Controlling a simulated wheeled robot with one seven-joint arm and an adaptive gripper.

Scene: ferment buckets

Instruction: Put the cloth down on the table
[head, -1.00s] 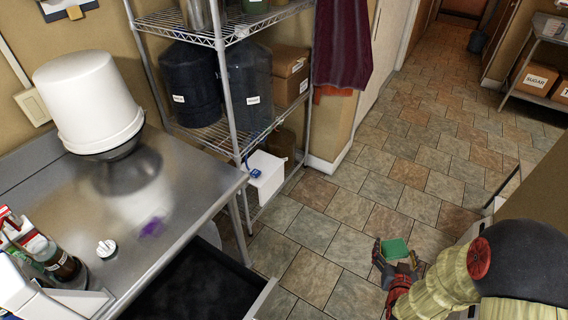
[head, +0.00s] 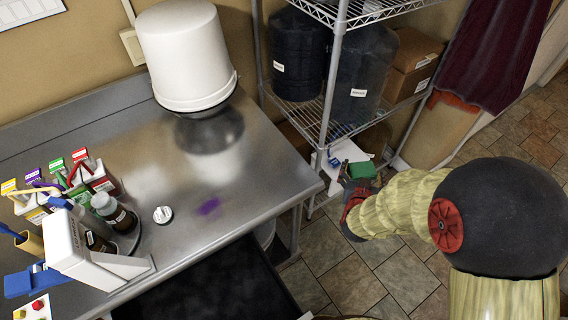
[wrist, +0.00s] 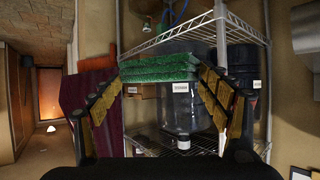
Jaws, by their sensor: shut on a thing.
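The cloth is a small green, rough-textured piece (head: 363,169), and in the wrist view it is a folded green slab (wrist: 158,69) lying across between the fingers. My gripper (head: 354,176) is shut on it and holds it in the air, to the right of the table and in front of the wire shelf. In the wrist view both fingers of my gripper (wrist: 161,82) flank the cloth's ends. The steel table (head: 262,190) fills the left and middle of the head view, with a purple stain (head: 209,206) on its top. The cloth is apart from the table.
A small white knob (head: 163,214) lies near the stain. The table's right part is bare.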

